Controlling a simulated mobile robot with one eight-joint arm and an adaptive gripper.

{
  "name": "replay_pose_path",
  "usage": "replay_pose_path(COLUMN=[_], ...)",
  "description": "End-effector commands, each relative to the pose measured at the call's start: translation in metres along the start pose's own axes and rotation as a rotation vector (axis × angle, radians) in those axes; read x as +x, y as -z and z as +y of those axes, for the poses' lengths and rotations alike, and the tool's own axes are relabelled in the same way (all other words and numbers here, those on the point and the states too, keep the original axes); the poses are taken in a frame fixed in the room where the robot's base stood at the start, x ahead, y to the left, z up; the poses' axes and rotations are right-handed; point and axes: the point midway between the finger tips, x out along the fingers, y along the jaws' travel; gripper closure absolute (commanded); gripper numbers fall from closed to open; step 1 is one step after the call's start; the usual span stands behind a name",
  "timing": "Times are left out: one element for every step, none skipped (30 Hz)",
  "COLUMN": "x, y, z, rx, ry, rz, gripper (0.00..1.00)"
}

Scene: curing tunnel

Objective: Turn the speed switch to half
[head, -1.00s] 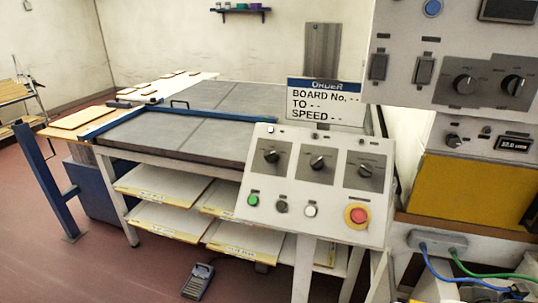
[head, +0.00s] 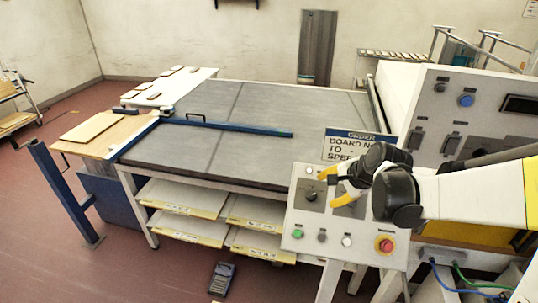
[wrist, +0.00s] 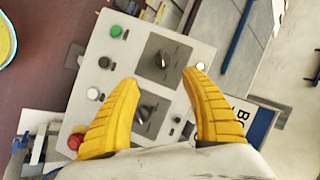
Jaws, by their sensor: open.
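The sloped control panel (head: 298,222) carries rotary switches with black knobs on dark plates. The left knob (head: 311,196) shows clear in the head view, and in the wrist view (wrist: 160,60). The middle knob (wrist: 147,112) lies closer to the gripper's palm; in the head view my gripper covers much of it. The right switch is hidden. The labels are too small to read, so I cannot tell which is the speed switch. My gripper (wrist: 162,76) is open and empty above the panel, its yellow fingers either side of the knob area.
Below the knobs are a green button (head: 298,234), a black one, a white one (head: 347,241) and a red emergency stop (head: 386,245). A grey table (head: 250,115) extends behind.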

Motion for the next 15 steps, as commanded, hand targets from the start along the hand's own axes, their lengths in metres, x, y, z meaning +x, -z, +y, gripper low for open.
replay_pose_path(x=[-0.001, 0.001, 0.004, 0.007, 0.011, 0.016, 0.021, 0.026, 0.034, 0.040, 0.047, 0.055, 0.061, 0.067, 0.075], y=[0.004, 0.004, 0.005, 0.005, 0.005, 0.005, 0.005, 0.004, 0.004, 0.004, 0.004, 0.004, 0.004, 0.004, 0.004], z=[-0.004, -0.005, -0.005, -0.005, -0.004, -0.004, -0.004, -0.003, -0.003, -0.003, -0.003, -0.003, -0.003, -0.003, -0.004], rx=[0.022, 0.032, 0.040, 0.043, 0.044, 0.044, 0.043, 0.043, 0.042, 0.041, 0.041, 0.040, 0.040, 0.040, 0.040], ry=[0.003, 0.004, 0.005, 0.005, 0.005, 0.005, 0.005, 0.005, 0.005, 0.004, 0.004, 0.004, 0.004, 0.005, 0.005], rz=[-0.003, -0.005, -0.006, -0.007, -0.007, -0.008, -0.008, -0.008, -0.008, -0.008, -0.008, -0.008, -0.008, -0.008, -0.008], gripper=[0.45, 0.45, 0.45, 0.45, 0.45, 0.45, 0.45, 0.45, 0.45, 0.45, 0.45, 0.45, 0.45, 0.45, 0.45])
